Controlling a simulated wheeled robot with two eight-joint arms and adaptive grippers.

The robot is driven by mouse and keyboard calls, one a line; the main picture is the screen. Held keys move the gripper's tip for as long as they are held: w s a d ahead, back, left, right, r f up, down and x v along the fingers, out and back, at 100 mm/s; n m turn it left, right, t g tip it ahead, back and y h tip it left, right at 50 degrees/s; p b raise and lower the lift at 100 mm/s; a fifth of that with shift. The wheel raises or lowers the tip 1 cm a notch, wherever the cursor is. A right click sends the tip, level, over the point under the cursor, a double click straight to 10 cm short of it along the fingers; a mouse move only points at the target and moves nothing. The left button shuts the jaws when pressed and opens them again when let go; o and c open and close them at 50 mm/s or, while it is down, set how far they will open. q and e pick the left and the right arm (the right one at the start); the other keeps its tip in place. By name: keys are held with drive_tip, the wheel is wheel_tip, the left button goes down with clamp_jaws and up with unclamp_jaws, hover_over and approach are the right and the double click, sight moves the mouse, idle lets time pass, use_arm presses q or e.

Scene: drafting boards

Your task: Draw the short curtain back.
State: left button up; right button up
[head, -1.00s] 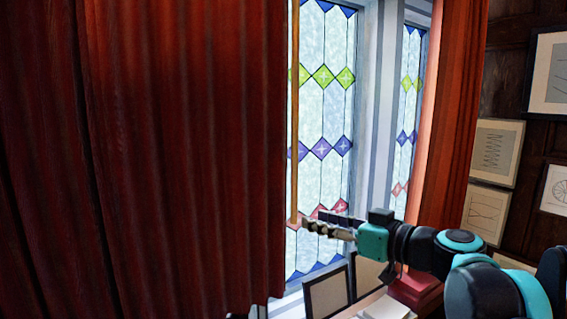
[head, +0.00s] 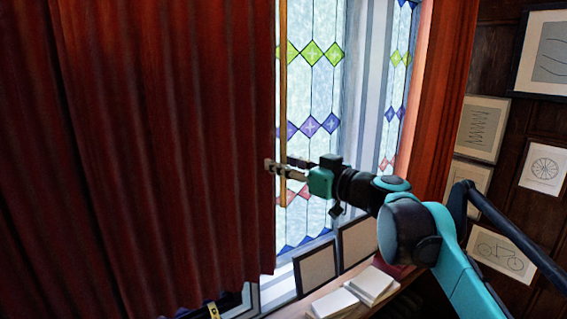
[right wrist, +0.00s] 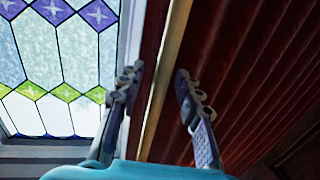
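A dark red pleated curtain (head: 170,140) covers the left of the stained-glass window in the head view; its lower hem shows. A thin wooden rod (head: 283,60) hangs upright along its right edge. My right gripper (head: 279,166) reaches in from the right at the rod's lower part, by the curtain edge. In the right wrist view its two fingers (right wrist: 156,76) are apart, with the rod (right wrist: 165,75) between them and a gap on both sides. The curtain (right wrist: 255,80) fills the right of that view. My left gripper is not in view.
Behind stands the stained-glass window (head: 312,90), with another red curtain (head: 440,100) on its right. Below are picture frames (head: 316,268) and pale books (head: 371,284) on a ledge. Framed drawings (head: 480,130) hang on the dark wall at right.

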clamp_jaws()
drive_tip(key=s+a, duration=0.9)
drive_tip(key=a, duration=0.4)
drive_tip(key=s+a, duration=0.9)
drive_tip(key=a, duration=0.3)
drive_tip(key=s+a, duration=1)
drive_tip(key=a, duration=0.3)
drive_tip(key=shift+a, duration=0.3)
drive_tip(key=shift+s, duration=0.1)
drive_tip(key=shift+c, duration=1.2)
unclamp_jaws()
drive_tip(key=shift+o, duration=1.2)
